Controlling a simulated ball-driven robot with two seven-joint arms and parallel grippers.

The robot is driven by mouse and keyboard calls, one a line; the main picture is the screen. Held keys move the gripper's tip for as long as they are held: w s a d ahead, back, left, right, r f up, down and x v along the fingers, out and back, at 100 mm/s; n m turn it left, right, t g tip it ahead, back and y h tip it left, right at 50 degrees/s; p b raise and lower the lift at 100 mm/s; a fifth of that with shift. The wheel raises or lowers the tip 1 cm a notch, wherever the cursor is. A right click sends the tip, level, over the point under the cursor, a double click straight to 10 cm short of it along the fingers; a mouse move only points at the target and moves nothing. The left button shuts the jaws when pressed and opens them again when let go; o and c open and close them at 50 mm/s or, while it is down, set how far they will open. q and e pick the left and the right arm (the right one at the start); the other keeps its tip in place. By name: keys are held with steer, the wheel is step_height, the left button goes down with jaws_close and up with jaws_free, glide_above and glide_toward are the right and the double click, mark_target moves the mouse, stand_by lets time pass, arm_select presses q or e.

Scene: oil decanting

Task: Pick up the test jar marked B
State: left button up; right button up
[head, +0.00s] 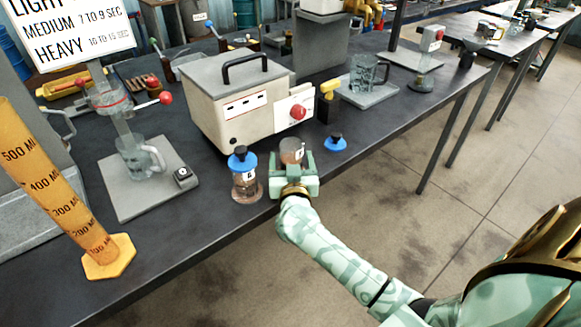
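A small open jar (291,150) with a brownish top stands near the table's front edge, between the fingers of my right gripper (293,168). A small pale label shows on its side, but I cannot read the letter for sure. The fingers lie on both sides of the jar and hide its lower part. I cannot tell whether they press on it. My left gripper is not in view.
A loose blue lid (335,143) lies right of the gripper. A cream machine (240,105) stands close behind. An orange measuring cylinder (75,220) and a grey plate (125,200) with a glass jug (133,160) are at the left. Bare dark table (190,225) lies between.

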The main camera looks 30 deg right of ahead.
steer(key=shift+r, duration=0.1)
steer(key=c, duration=1.1)
steer(key=shift+c, duration=0.2)
